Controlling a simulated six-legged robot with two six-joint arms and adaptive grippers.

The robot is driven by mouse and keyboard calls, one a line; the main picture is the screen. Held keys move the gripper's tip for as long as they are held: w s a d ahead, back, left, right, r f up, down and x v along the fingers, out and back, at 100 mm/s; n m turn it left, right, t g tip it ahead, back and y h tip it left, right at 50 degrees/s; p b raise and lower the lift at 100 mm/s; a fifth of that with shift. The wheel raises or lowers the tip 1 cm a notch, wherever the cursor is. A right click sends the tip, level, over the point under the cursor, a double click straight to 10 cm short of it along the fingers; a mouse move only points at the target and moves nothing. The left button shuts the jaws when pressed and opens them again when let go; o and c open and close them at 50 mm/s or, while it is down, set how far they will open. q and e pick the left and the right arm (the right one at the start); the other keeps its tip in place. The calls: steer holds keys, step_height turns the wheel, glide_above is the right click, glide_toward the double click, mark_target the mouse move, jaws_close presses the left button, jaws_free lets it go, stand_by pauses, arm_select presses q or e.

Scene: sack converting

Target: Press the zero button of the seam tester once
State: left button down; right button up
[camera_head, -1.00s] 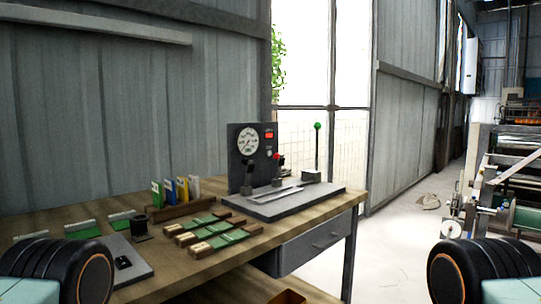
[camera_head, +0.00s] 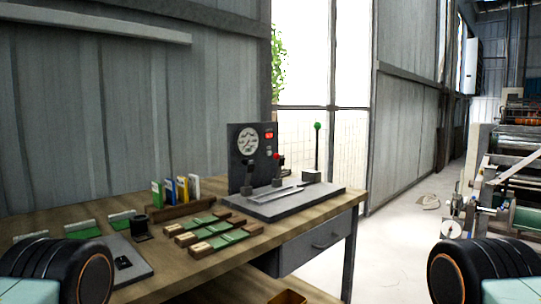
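The seam tester stands at the right end of the wooden bench in the head view. It has a dark upright panel (camera_head: 237,173), a grey base plate (camera_head: 240,209) and a black lever with a green knob (camera_head: 318,126). The panel carries a round white dial (camera_head: 247,142) and a small red display (camera_head: 269,135). Small round controls sit below the display; they are too small to tell which is the zero button. Two clamps stand on the base, one with a red knob (camera_head: 276,156). Neither of my grippers shows in this view.
A drawer (camera_head: 318,240) hangs under the right end. Open floor (camera_head: 390,255) lies to the right, before a machine (camera_head: 515,180).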

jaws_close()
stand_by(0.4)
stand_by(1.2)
